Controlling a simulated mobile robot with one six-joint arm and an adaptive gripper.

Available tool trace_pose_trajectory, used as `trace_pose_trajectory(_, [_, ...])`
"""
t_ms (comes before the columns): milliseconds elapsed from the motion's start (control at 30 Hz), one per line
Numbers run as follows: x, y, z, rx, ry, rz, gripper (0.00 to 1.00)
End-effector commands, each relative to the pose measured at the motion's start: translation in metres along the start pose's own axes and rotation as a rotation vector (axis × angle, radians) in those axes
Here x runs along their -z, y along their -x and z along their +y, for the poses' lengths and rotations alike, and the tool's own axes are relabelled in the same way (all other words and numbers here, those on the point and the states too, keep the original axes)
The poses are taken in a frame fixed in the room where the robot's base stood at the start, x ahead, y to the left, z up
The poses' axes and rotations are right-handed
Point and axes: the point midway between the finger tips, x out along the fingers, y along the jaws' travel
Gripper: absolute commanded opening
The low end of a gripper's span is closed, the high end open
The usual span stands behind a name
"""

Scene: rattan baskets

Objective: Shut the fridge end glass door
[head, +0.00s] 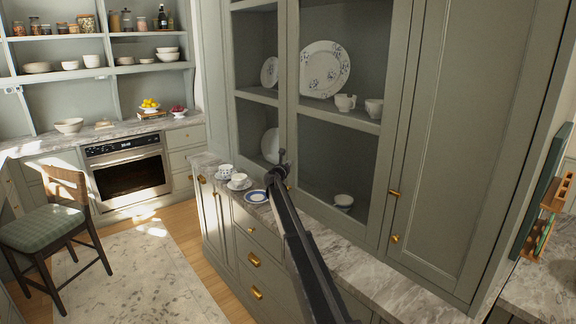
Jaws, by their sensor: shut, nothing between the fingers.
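A tall grey-green cabinet with glazed-looking fronts stands in the middle of the head view. Its right glass door (289,60) shows a frame upright in front of shelves with plates and cups. I cannot tell how far this door stands from the cabinet, or which door is at the fridge end. No fridge is clearly seen. My gripper (281,158) is shut and empty, at the end of my dark arm. It overlaps the lower part of the door's upright in the picture; contact cannot be told.
A marble counter (375,270) runs below the cabinet, with cups and a blue-rimmed saucer (256,196). A solid panel door (440,150) with brass knobs is on the right. A chair (62,220), rug (140,270) and oven (130,175) are at the left.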

Motion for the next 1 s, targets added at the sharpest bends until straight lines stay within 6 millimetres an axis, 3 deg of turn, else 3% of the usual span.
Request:
trace_pose_trajectory(267, [-0.001, 0.027, 0.019, -0.003, 0.0, -0.001, 0.0])
trace_pose_trajectory(700, [0.0, 0.095, 0.059, -0.009, -0.002, 0.0, 0.0])
trace_pose_trajectory(1000, [0.0, 0.115, 0.07, -0.007, -0.003, 0.001, 0.0])
